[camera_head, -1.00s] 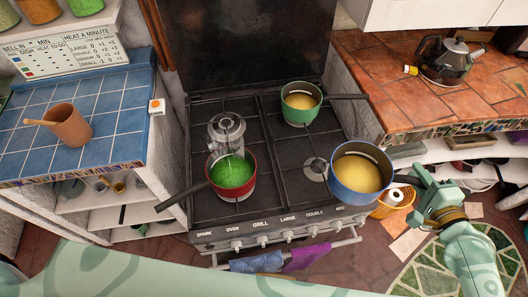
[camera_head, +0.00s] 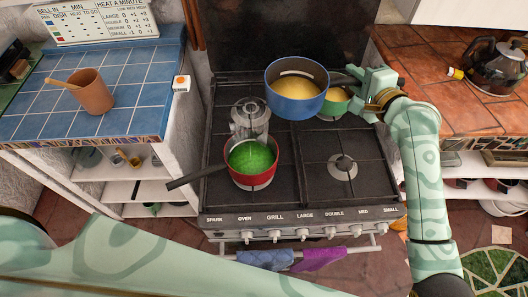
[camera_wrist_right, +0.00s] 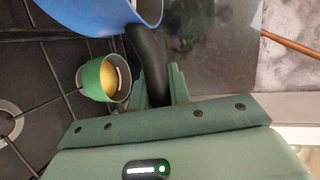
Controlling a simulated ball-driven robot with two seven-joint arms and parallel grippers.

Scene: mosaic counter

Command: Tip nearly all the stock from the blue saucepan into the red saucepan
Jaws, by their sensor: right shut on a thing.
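The blue saucepan (camera_head: 297,108) is held up over the back of the hob, roughly level, with yellow stock (camera_head: 294,88) in it. My right gripper (camera_head: 356,80) is shut on its dark handle, which also shows between the fingers in the right wrist view (camera_wrist_right: 150,65). The red saucepan (camera_head: 254,182) stands at the front left of the hob, lower and left of the blue one, its handle pointing left. It holds something bright green (camera_head: 251,157). My left gripper is out of view; only part of my left arm crosses the bottom.
A green saucepan (camera_head: 338,107) with yellow contents stands at the back right, partly hidden behind the blue pan; it also shows in the right wrist view (camera_wrist_right: 94,80). A glass-like pot (camera_head: 248,115) stands just behind the red saucepan. The front right burner (camera_head: 342,167) is bare.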

